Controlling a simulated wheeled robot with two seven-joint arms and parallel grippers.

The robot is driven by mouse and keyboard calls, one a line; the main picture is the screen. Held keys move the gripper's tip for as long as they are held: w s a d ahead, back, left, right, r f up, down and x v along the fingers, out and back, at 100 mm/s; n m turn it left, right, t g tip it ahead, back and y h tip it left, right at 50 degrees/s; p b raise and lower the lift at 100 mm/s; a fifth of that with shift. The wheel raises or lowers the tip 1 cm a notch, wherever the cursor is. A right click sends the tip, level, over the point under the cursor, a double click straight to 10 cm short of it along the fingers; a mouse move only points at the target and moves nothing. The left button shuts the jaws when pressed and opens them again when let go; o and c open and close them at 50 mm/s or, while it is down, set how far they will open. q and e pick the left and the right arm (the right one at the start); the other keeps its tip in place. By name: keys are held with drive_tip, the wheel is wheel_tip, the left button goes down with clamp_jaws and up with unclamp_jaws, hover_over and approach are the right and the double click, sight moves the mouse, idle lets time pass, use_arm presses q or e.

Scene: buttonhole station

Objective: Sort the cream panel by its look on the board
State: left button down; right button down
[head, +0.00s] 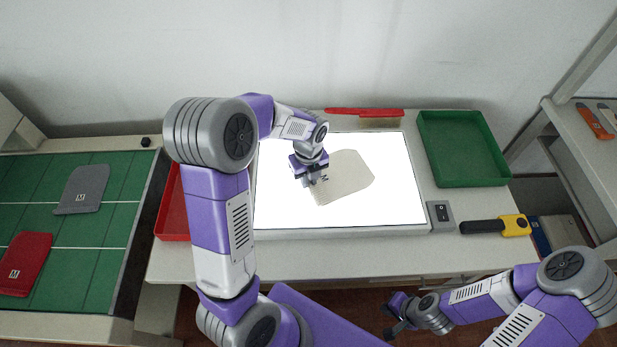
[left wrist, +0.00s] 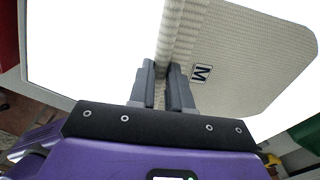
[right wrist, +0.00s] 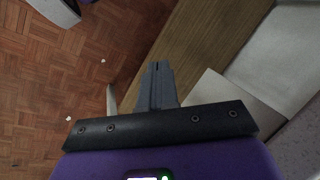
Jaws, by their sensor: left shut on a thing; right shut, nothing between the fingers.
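The cream panel (head: 348,177) lies over the lit white board (head: 400,205), its rounded end to the upper right and a small dark M label near its lower left edge. My left gripper (head: 311,182) is shut on the panel's ribbed edge; in the left wrist view the fingers (left wrist: 163,85) pinch that edge beside the M label on the panel (left wrist: 240,60). Whether the panel touches the board all over, I cannot tell. My right gripper (head: 392,325) is shut and empty in front of the table, and its closed fingers (right wrist: 158,85) show in the right wrist view.
A green tray (head: 426,123) stands right of the board, a red tray (head: 171,226) to its left, partly hidden by my arm. A switch box (head: 440,216) and a yellow-black tool (head: 497,226) lie at front right. A green conveyor (head: 105,235) at left carries grey (head: 87,183) and red (head: 28,255) panels.

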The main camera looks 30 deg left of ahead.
use_arm(q)
drive_tip(key=shift+r+p, duration=1.95)
drive_tip(key=shift+r, duration=0.45)
